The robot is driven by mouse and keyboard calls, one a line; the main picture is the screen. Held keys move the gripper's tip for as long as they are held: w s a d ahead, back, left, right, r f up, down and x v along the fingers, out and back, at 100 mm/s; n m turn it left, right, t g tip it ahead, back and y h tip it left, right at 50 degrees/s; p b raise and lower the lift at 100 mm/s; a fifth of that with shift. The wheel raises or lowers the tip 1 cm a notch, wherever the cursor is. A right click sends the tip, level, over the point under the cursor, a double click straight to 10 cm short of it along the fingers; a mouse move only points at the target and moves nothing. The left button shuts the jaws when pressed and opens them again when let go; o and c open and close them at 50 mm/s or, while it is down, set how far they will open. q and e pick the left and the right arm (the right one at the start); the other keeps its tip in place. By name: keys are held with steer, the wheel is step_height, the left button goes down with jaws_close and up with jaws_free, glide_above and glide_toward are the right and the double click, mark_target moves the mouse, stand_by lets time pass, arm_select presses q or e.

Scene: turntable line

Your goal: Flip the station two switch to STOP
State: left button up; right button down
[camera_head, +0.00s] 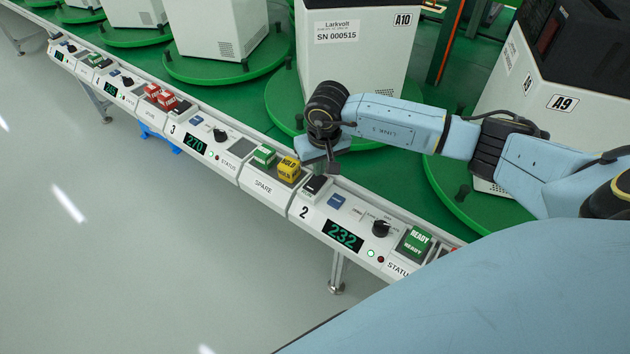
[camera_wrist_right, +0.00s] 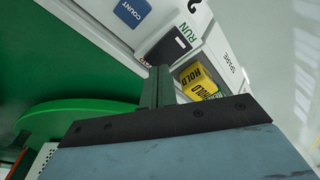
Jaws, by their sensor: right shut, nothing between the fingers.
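The station two panel, marked 2 (camera_head: 305,212), has a black rocker switch (camera_head: 317,185) at its upper left end. In the right wrist view the switch (camera_wrist_right: 165,47) sits beside the printed word RUN. The lettering at its other end is mostly hidden behind my fingers, and I cannot tell which way the rocker is tilted. My right gripper (camera_head: 331,163) is shut and empty, just behind the switch. Its fingers (camera_wrist_right: 158,85) also show in the right wrist view, with their tips close to the switch; I cannot tell whether they touch it. My left gripper is not in view.
Beside the switch are a blue COUNT button (camera_head: 336,201), a 232 display (camera_head: 342,237), a black knob (camera_head: 381,229) and a green READY cube (camera_head: 414,243). A yellow HOLD cube (camera_head: 289,169) stands on the SPARE panel. Green turntables (camera_head: 225,66) bearing white units lie behind.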

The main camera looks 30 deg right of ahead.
mark_target(320, 178)
steer(key=shift+d+f+b, duration=0.25)
steer(key=shift+f+b, duration=0.25)
steer(key=shift+f, duration=0.2)
steer(key=shift+f, duration=0.1)
steer(key=shift+s+d+f+b, duration=0.1)
steer(key=shift+d+f+b, duration=0.15)
steer(key=shift+f+b, duration=0.2)
steer(key=shift+a+r+p, duration=0.2)
steer(key=shift+r+p, duration=0.25)
steer(key=shift+r, duration=0.3)
steer(key=shift+a+r+p, duration=0.15)
steer(key=shift+r+p, duration=0.25)
steer(key=shift+r, duration=0.3)
steer(key=shift+a+r+p, duration=0.2)
steer(key=shift+r+p, duration=0.25)
steer(key=shift+r, duration=0.3)
steer(key=shift+r+p, duration=1.1)
steer(key=shift+r, duration=0.7)
